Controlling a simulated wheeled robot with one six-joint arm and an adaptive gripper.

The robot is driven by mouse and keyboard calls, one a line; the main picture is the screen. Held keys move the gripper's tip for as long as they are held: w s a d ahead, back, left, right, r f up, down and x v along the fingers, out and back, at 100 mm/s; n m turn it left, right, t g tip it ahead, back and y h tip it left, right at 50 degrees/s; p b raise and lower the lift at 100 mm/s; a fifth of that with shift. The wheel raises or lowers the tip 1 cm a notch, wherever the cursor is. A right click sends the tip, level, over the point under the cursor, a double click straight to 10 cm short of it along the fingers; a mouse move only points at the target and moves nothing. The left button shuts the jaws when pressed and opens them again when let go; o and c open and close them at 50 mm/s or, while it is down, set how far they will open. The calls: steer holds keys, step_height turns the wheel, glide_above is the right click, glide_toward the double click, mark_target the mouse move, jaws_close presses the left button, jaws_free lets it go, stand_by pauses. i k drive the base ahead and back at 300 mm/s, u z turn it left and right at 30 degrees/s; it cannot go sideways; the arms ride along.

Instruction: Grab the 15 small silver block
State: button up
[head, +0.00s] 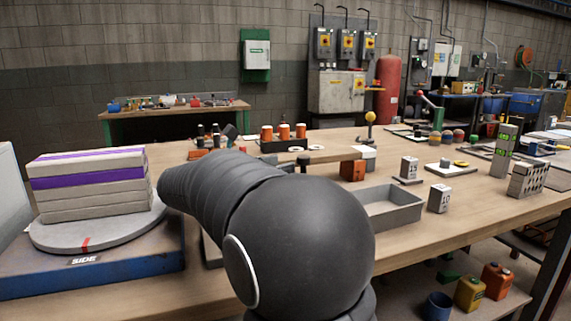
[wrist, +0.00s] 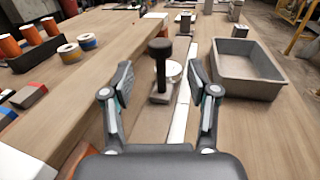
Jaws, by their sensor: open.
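Two small silver-grey blocks with dark printed marks stand on the table in the head view: one block (head: 438,199) just right of the grey tray, another block (head: 409,168) farther back on a dark plate. The marks are too small to read, so I cannot tell which is 15. In the wrist view a small grey block (wrist: 186,22) stands beyond my gripper. My gripper (wrist: 160,80) is open and empty, its fingers either side of a black-knobbed post (wrist: 160,62) in the view. In the head view my dark arm hides the gripper.
A grey open tray (wrist: 244,68) is right of my gripper. Orange-and-white rolls (wrist: 30,35) stand in a black holder at left. A stack of slabs (head: 90,185) sits on a turntable at far left. Taller grey blocks (head: 504,150) stand at the right. Bare wood shows between.

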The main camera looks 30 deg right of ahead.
mark_target(409, 165)
steer(key=k, duration=1)
